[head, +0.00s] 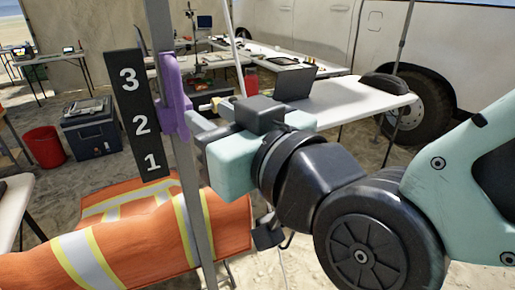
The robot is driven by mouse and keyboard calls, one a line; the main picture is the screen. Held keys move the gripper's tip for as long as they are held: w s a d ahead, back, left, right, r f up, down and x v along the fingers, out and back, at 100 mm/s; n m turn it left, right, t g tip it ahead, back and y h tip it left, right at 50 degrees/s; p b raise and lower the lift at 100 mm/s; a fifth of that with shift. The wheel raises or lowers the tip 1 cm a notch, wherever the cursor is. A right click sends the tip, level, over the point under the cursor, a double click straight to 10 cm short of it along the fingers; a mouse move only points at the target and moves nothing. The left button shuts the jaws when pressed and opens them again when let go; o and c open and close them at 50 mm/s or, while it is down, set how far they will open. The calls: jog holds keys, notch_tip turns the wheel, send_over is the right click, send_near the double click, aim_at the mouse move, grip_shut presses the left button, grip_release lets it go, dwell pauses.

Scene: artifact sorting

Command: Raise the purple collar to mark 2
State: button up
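The purple collar (173,95) sits on an upright grey pole (187,185). A dark board (133,103) with white numbers 3, 2 and 1 from top to bottom stands just left of it. The collar spans roughly from above the level of 3 down to about the level of 2. My gripper (197,118) reaches in from the right, with its fingertips at the collar's right side. They look close to or touching it. The gap between the fingers is not clear, so whether they grip the collar cannot be told.
A white table (345,103) with a laptop (295,84) stands behind my arm. A red bin (44,147) and a dark cooler box (92,130) are at the left. A white vehicle (455,45) fills the back right.

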jog(key=b+v, duration=0.5)
jog(key=v, duration=0.1)
jog(key=shift+s+d+b, duration=0.15)
jog(key=shift+d+b, duration=0.05)
jog(key=shift+b, duration=0.2)
notch_tip(320, 180, down, 13)
jog(key=d+n+g+h+p, duration=0.1)
jog(key=d+g+h, duration=0.1)
jog(key=g+h, duration=0.35)
jog(key=s+d+f+m+g+h, duration=0.1)
jog(key=s+d+f+g+h, duration=0.1)
jog(key=d, duration=0.5)
jog(key=s+d+f+g+h+p, duration=0.1)
jog(key=s+d+f+g+h, duration=0.1)
jog(key=d+f+g+h, duration=0.2)
jog(key=d+f+g, duration=0.2)
jog(key=d+f, duration=0.1)
jog(key=shift+f+m, duration=0.25)
jog(key=shift+m, duration=0.15)
